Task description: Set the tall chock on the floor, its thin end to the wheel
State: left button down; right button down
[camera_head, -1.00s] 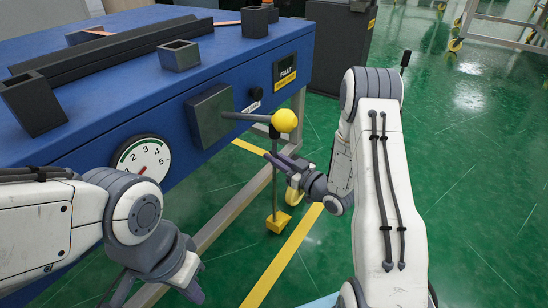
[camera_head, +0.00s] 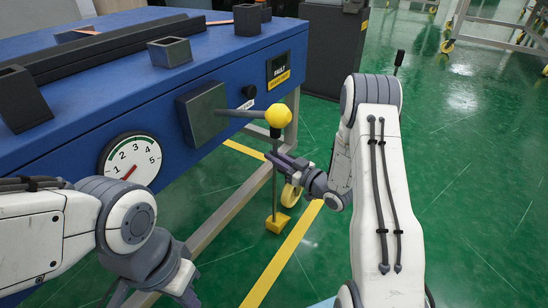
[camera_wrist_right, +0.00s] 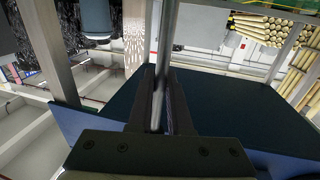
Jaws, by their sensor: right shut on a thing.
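The tall chock is a thin grey rod with a dark top and a yellow block (camera_head: 278,223) at its foot. My right gripper (camera_head: 282,163) is shut on the rod, which stands roughly upright. In the right wrist view the rod (camera_wrist_right: 159,70) runs between the two fingers. The yellow wheel (camera_head: 291,195) under the blue machine shows just behind and above the block in the head view, partly covered by my gripper. I cannot tell whether the block touches the floor or the wheel, nor which way its thin end points. My left gripper (camera_head: 188,294) is cut by the bottom edge.
The blue machine (camera_head: 230,75) fills the left, with a dial (camera_head: 130,160) and a lever ending in a yellow knob (camera_head: 278,117) close to the rod's top. A yellow line (camera_head: 285,265) crosses the green floor. Open floor (camera_head: 470,180) lies right.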

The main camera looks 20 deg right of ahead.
jog(key=shift+r, duration=0.15)
jog(key=c, duration=0.8)
grip_release()
jog(key=shift+o, duration=0.2)
jog(key=p+v, duration=0.4)
jog(key=v, duration=0.6)
jog(key=shift+s+p, duration=0.2)
jog(key=shift+p, duration=0.2)
